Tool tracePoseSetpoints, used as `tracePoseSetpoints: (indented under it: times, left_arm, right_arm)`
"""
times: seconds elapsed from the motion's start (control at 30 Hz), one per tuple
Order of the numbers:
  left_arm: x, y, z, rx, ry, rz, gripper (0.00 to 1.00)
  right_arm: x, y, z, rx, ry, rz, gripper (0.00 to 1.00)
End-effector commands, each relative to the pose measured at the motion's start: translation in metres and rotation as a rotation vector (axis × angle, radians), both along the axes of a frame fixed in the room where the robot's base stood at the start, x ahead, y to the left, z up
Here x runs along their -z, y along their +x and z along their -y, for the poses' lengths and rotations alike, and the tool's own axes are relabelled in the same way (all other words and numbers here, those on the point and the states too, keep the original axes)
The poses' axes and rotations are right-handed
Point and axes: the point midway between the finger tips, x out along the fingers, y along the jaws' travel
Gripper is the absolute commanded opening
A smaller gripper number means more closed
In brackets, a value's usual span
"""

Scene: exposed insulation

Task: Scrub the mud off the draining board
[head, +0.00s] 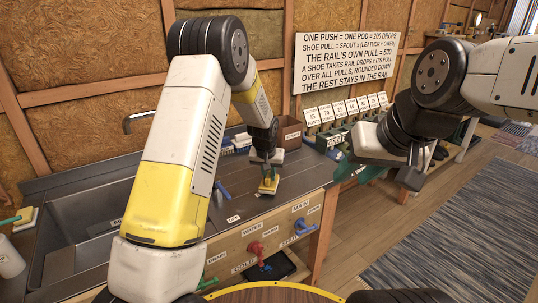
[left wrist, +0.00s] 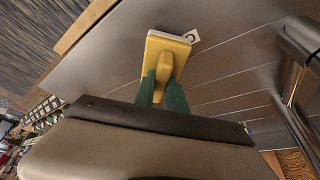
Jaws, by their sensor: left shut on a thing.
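The draining board (head: 285,187) is the dark grooved surface right of the sink; it also shows in the left wrist view (left wrist: 240,62). My left gripper (head: 266,166) is shut on a yellow scrubber (head: 268,185), pointing down at the board. In the left wrist view the green fingers (left wrist: 163,88) grip the scrubber (left wrist: 167,52) by its raised middle. The scrubber's face is down at the board; I cannot tell whether it touches. I cannot make out any mud; the area under the scrubber is hidden. My right gripper (head: 362,171) hangs off the right end, its finger gap unclear.
The sink (head: 90,215) with its tap (head: 140,118) is at left. A blue-handled item (head: 222,190), a rack (head: 240,142) and a brown box (head: 289,132) stand on or behind the board. Red (head: 256,250) and blue (head: 303,228) valves stick out in front.

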Motion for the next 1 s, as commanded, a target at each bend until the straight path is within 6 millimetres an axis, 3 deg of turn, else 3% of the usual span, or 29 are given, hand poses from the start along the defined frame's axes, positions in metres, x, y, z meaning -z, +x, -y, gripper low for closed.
tracePoseSetpoints:
  times: [0.03,0.6,1.0]
  left_arm:
    - [-0.017,0.002,0.001,0.001,-0.005,0.010,0.00]
    - [-0.065,0.000,-0.009,-0.001,-0.004,0.008,0.00]
    - [-0.072,-0.001,-0.010,-0.001,-0.002,0.007,0.00]
  right_arm:
    - [0.000,0.000,0.000,0.001,0.000,-0.002,0.36]
    - [0.000,0.000,0.000,0.001,0.000,-0.001,0.36]
    - [0.000,0.000,0.000,0.000,0.000,-0.001,0.36]
